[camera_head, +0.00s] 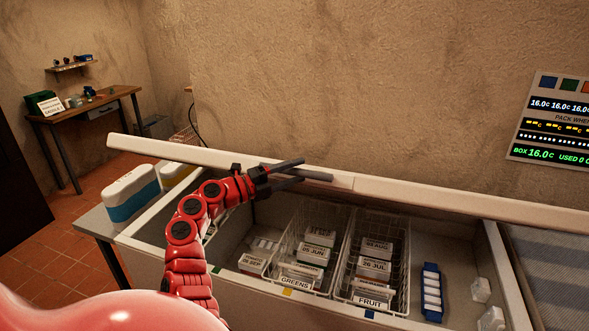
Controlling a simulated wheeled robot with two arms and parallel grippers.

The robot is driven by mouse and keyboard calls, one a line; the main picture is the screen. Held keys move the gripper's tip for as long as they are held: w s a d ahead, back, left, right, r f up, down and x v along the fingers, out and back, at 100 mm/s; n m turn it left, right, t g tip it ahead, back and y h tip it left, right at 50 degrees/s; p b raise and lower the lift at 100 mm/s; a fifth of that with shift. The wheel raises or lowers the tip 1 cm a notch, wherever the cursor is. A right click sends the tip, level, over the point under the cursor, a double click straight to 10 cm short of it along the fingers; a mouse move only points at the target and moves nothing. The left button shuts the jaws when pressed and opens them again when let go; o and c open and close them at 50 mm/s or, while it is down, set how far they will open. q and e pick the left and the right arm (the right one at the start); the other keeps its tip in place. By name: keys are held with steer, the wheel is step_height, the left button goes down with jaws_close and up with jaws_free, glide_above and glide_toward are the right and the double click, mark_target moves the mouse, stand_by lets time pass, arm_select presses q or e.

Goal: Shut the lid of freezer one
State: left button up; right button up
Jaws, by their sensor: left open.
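The chest freezer (140,248) is open, its inside in plain view. Its lid (420,196) shows as a long pale bar along the back, with a seam near its middle. My red left arm reaches up over the freezer from below. My left gripper (318,169) is open and empty, its two dark fingers pointing right across the lid's edge. I cannot tell whether they touch the lid. Wire baskets labelled GREENS (296,283) and FRUIT (371,302) stand inside with labelled packs. My right gripper is out of view.
A blue-and-white cool box (132,198) stands at the freezer's left. A blue tray of white pieces (432,292) and white lumps lie inside at the right. A display panel (552,119) hangs on the wall. A wooden table (88,106) stands far left, with open tiled floor before it.

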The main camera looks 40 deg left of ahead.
arm_select(q)
jaws_close()
stand_by(0.3)
stand_by(1.1)
